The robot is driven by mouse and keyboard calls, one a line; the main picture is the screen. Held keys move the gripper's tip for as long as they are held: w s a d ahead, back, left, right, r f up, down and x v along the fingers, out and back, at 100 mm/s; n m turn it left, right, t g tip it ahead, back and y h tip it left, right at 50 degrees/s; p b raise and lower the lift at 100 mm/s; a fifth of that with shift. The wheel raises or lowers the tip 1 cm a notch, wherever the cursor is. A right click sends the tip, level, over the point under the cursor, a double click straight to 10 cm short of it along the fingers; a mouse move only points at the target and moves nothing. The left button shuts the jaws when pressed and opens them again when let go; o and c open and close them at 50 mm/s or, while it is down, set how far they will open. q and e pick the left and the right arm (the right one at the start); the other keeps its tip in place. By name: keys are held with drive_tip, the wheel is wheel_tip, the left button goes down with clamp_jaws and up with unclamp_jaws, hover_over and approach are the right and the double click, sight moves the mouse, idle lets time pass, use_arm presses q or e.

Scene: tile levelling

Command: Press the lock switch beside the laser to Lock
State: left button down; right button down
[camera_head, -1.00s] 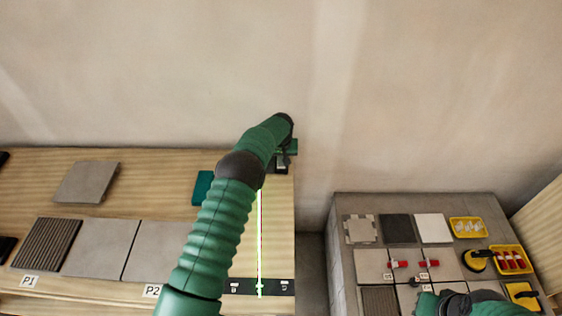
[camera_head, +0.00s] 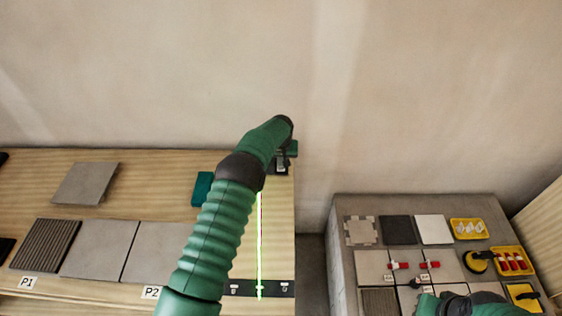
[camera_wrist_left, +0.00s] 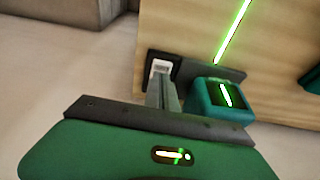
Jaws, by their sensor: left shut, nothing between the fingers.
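The laser is a teal box (camera_wrist_left: 222,100) with a lit green slot in the left wrist view. The lock switch, a small pale labelled piece (camera_wrist_left: 160,67), sits on a black plate beside the laser. My left gripper (camera_wrist_left: 163,84) is shut and empty, its fingertips at the switch; contact cannot be told. In the head view my left gripper (camera_head: 283,161) is over the plate at the bench's right end. My right gripper (camera_head: 427,300) shows partly at the bottom; its fingers are unclear.
Grey tiles (camera_head: 100,248) and a ribbed tile (camera_head: 46,245) lie on the bench at left, with a teal block (camera_head: 202,188) near the arm. A grey table (camera_head: 345,218) at right holds tiles and yellow trays. A gap separates bench and table; a wall stands behind.

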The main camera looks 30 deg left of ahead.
use_arm(q)
wheel_tip(320, 180, up, 6)
drive_tip(key=p, duration=0.3)
drive_tip(key=shift+r, duration=0.25)
